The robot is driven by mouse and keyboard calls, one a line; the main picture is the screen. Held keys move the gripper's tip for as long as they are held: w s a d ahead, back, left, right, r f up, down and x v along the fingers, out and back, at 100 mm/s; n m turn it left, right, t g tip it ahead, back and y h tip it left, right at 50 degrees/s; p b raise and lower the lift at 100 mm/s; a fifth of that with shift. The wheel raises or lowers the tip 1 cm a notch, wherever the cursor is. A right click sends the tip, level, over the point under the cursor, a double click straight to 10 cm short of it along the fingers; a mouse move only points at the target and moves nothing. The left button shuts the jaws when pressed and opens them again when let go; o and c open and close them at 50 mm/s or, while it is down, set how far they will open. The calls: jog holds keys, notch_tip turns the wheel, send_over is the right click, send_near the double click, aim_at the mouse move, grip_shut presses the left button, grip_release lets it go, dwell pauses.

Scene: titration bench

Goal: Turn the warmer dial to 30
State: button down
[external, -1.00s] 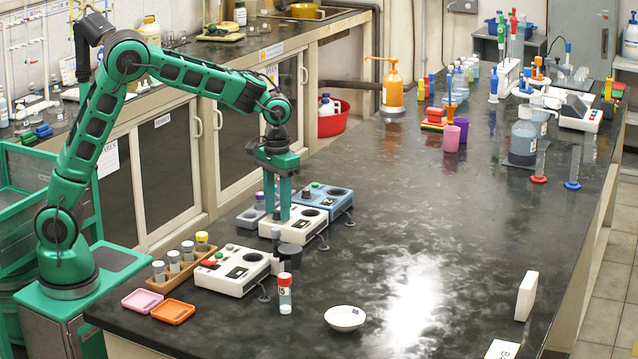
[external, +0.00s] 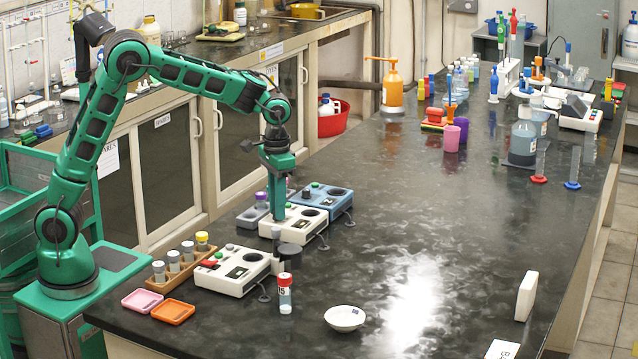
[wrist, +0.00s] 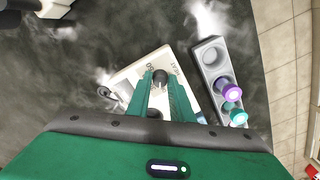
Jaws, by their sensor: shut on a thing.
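In the wrist view the white box (wrist: 127,80) carries printed lettering that seems to read HEAT and a number that looks like 30. My gripper (external: 279,218) points straight down at the box's left part. In the wrist view my gripper (wrist: 160,82) has its two green fingers shut on either side of a small dark dial (wrist: 160,76). The dial is hidden behind a finger in the external view, and I cannot read its setting.
A white box with a red button (external: 233,270) stands in front, and a blue box (external: 328,197) behind. A grey holder with purple- and teal-capped vials (wrist: 210,60) is close beside the warmer. A red-capped vial (external: 285,295) and white bowl (external: 345,318) stand nearer.

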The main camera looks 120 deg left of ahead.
jog(key=m, duration=0.7)
jog(key=shift+w+r, duration=0.1)
jog(key=shift+w, duration=0.1)
dwell(0.4)
jog(key=c, duration=1.6)
grip_release()
jog(key=shift+s, duration=0.1)
notch_tip(320, 180, up, 11)
jog(key=shift+f, duration=0.15)
